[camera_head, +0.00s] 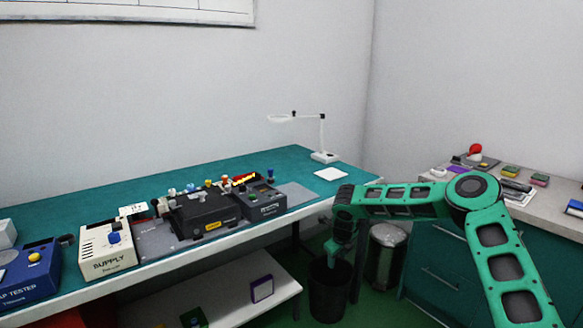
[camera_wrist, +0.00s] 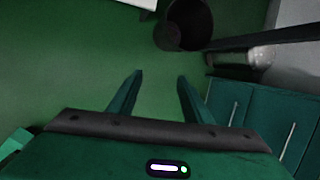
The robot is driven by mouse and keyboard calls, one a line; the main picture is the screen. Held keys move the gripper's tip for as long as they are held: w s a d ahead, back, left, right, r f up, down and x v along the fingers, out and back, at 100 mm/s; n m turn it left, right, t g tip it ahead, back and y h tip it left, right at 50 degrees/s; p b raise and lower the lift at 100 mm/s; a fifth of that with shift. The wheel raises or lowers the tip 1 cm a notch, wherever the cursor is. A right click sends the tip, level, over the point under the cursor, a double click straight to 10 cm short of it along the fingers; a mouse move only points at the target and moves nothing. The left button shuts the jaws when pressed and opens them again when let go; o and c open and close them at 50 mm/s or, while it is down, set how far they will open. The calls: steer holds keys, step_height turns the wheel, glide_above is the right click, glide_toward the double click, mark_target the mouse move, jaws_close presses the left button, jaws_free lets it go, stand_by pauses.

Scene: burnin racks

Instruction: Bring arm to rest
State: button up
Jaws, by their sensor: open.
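My green arm reaches in from the right in the head view, bent at a round elbow joint, with its forearm roughly level toward the right end of the teal workbench (camera_head: 110,262). My gripper (camera_head: 335,258) hangs downward in front of the bench's right end, appearing over a dark bin (camera_head: 328,300). In the wrist view my gripper (camera_wrist: 160,76) has its two green fingers spread apart. Nothing is between them, only green floor (camera_wrist: 70,60) beyond.
A metal bin (camera_head: 386,252) stands beside the dark bin, near a drawer cabinet (camera_head: 440,262) at the right. The bench carries a black device (camera_head: 205,212), a supply box (camera_head: 107,250), a blue tester (camera_head: 30,275) and a white lamp (camera_head: 322,140). A low shelf (camera_head: 235,300) is underneath.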

steer(key=s+d+r+n+g+h, duration=0.3)
steer(key=s+d+r+n, duration=1.2)
steer(key=s+d+r, duration=0.95)
steer(key=s+d+r+n+g, duration=0.1)
steer(key=s+r+n, duration=0.1)
steer(key=s, duration=0.8)
steer(key=s+d+r+n, duration=0.1)
steer(key=s, duration=0.9)
steer(key=s+a+n+y, duration=0.3)
steer(key=s, duration=1.1)
steer(key=shift+s+a+f+n+y, duration=0.15)
steer(key=shift+s+f+n+y, duration=0.1)
steer(key=shift+s+n+y, duration=0.1)
